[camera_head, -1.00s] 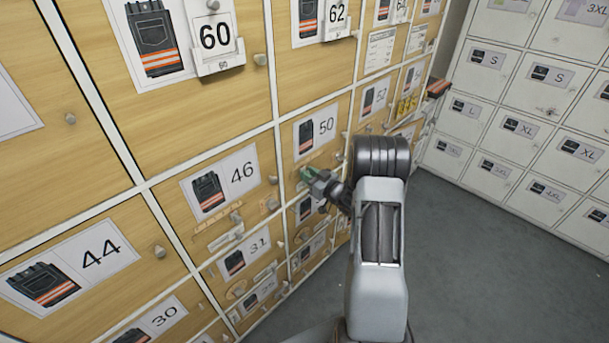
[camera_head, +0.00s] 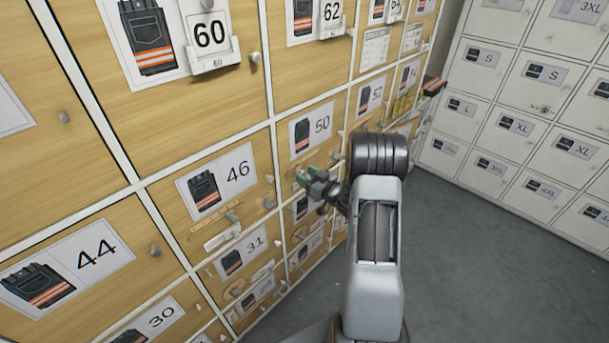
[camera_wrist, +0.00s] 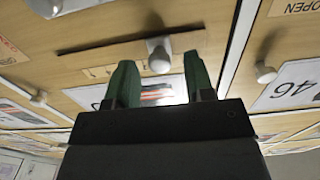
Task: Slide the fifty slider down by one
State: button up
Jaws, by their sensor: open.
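The locker door labelled 50 (camera_head: 320,124) is on the wooden wall, with a trousers picture on its label. My gripper (camera_head: 308,173) is just below that label, with its green fingers open. In the wrist view, a pale knob (camera_wrist: 158,56) sits on a dark slot that runs across the wood. My open gripper (camera_wrist: 160,68) has one finger on each side of the knob, near its tip level; I cannot tell if either touches it. A label (camera_wrist: 158,90) shows between the fingers, partly hidden by them. In the head view, my gripper hides the slider area.
Door 46 (camera_head: 237,170) is to the left, with its own knob and strip below. A round knob (camera_wrist: 265,73) shows right of my gripper in the wrist view. White lockers (camera_head: 520,130) stand at the right, and the grey floor (camera_head: 470,260) is clear.

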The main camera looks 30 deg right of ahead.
jog(key=b+v, duration=0.1)
jog(key=v, duration=1.1)
jog(key=shift+s, duration=0.25)
